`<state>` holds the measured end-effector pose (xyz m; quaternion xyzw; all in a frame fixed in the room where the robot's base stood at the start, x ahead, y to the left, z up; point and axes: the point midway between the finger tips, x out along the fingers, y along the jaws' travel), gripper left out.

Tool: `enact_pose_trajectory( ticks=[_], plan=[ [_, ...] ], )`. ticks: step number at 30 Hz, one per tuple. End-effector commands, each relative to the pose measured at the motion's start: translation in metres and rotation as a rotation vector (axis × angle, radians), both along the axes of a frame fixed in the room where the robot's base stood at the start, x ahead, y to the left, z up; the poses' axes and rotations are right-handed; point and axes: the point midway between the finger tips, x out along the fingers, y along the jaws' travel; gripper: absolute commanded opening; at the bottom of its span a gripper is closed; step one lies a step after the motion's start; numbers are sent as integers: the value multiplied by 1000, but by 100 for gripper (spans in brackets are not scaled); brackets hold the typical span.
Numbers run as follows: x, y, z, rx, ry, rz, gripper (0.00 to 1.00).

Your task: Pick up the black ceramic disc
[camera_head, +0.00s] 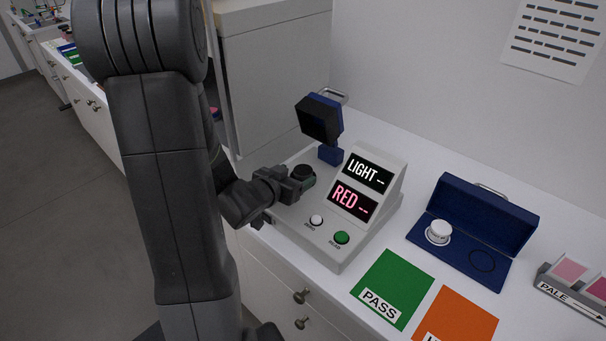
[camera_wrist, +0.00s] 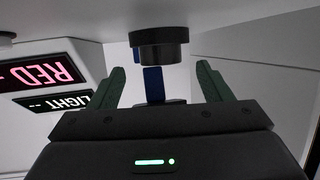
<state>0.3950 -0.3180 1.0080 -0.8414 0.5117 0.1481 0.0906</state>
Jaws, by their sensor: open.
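The black ceramic disc (camera_head: 303,170) sits on the grey measuring instrument (camera_head: 333,255), to the left of its displays, and is partly hidden by my gripper in the head view. In the wrist view, the disc (camera_wrist: 159,45) appears upside down as a short black cylinder with a wider rim. My gripper (camera_head: 300,183) is low beside the disc. In the wrist view my gripper's (camera_wrist: 160,70) two green fingers are apart, with the disc centred in line with the gap, just beyond the tips. No finger visibly touches it.
The instrument's displays (camera_head: 356,188) read "LIGHT --" and "RED --". A dark blue-backed head (camera_head: 320,118) stands behind the disc. An open blue case (camera_head: 470,215) holds a white disc (camera_head: 438,232) beside a ring-marked place. Green PASS (camera_head: 385,282) and orange (camera_head: 462,315) mats lie in front.

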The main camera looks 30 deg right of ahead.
Motion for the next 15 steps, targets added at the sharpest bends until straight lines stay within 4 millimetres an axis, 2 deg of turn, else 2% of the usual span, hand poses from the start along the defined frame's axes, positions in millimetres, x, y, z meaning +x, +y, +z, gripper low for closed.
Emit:
enact_pose_trajectory(
  ticks=[7,15],
  plan=[
    [13,-25,-10,0,2,-2,72],
    [16,-29,-13,0,1,0,72]
  ],
)
